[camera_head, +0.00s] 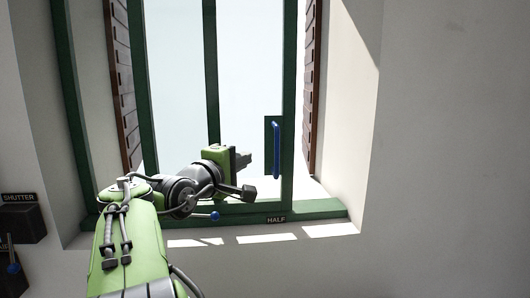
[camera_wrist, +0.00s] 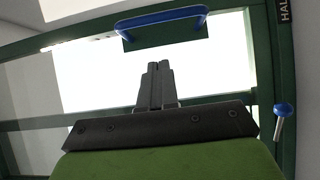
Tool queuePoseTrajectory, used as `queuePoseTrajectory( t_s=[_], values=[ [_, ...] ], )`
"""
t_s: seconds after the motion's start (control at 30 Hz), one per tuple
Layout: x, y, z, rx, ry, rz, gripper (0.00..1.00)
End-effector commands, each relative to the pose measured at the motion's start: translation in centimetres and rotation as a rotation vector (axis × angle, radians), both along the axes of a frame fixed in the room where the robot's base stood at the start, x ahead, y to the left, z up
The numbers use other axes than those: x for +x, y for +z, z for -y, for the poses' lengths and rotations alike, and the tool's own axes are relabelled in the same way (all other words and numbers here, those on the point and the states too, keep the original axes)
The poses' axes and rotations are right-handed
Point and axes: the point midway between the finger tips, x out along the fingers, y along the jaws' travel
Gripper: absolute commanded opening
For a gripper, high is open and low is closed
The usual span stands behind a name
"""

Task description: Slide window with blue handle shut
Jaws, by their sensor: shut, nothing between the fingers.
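The green-framed window (camera_head: 289,70) is set in a deep wall recess. Its blue handle (camera_head: 276,150) is an upright bar on a green plate at the right side of the sash. The blue handle (camera_wrist: 160,17) also shows at the top of the wrist view, beyond the fingertips. My gripper (camera_head: 245,160) is just left of the handle in the head view, apart from it. The fingers (camera_wrist: 158,80) are together and empty in the wrist view. A bright strip shows between the handle's stile and the right shutter.
Brown slatted shutters (camera_head: 122,80) stand on both sides. A small blue knob (camera_head: 214,215) sits by the green sill, left of a "HALF" label (camera_head: 276,219); the knob (camera_wrist: 284,109) also shows at right in the wrist view. A dark "SHUTTER" box (camera_head: 20,218) is on the left wall.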

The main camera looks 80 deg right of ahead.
Motion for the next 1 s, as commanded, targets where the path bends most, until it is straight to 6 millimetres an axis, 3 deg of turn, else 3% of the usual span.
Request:
queuePoseTrajectory(
  t_s=[0.17, 0.3, 1.0],
  values=[
    [-1.6, 0.1, 3.6, 0.000, -0.004, 0.001, 0.00],
    [-3.9, 0.1, 4.4, -0.001, -0.002, 0.002, 0.00],
    [-5.8, 0.0, 5.0, 0.000, 0.001, 0.002, 0.00]
  ],
)
